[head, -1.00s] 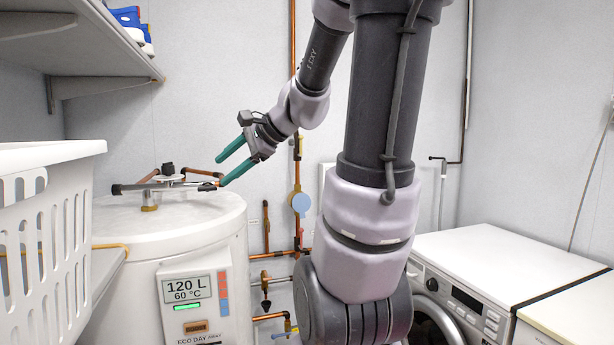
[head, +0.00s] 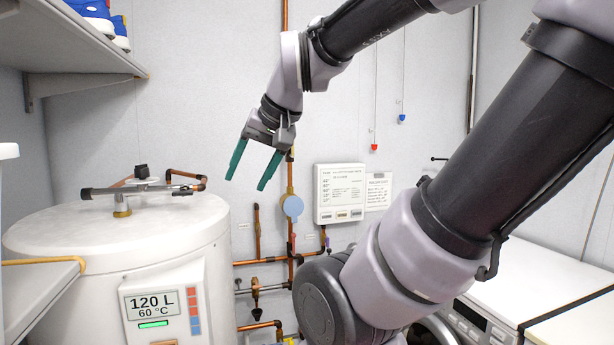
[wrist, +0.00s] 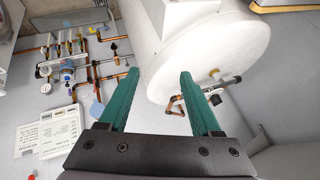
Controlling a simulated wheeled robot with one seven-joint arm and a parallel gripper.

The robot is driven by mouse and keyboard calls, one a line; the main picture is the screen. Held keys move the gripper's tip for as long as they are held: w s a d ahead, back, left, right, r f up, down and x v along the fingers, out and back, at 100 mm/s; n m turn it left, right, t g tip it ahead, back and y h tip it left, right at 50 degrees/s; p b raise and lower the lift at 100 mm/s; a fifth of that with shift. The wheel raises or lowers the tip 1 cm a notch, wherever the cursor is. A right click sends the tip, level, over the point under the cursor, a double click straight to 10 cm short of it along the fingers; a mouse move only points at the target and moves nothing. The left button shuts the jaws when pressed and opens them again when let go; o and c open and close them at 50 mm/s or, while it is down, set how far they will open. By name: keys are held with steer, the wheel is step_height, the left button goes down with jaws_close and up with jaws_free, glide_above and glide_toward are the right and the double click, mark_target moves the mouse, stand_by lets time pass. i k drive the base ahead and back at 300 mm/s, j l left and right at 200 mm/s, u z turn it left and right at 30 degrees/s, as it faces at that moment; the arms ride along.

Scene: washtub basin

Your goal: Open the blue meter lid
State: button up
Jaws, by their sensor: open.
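My gripper (head: 250,182) has two teal fingers, spread apart and empty. In the head view it hangs above and left of the lid, pointing down, and does not touch it. The fingertips also show in the wrist view (wrist: 156,85).
A white water tank (head: 110,235) with pipe fittings on top stands at left. Copper pipes (head: 262,262) with valves run below the lid. A white panel (head: 340,193) hangs right of it. A washing machine (head: 545,280) stands at right, a shelf (head: 70,45) at upper left.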

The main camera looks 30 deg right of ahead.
mark_target(293, 206)
steer(key=i+l, duration=0.2)
steer(key=l, duration=0.15)
steer(key=i+l, duration=0.15)
steer(key=l, duration=0.2)
steer(key=i+l, duration=0.2)
steer(key=l, duration=0.2)
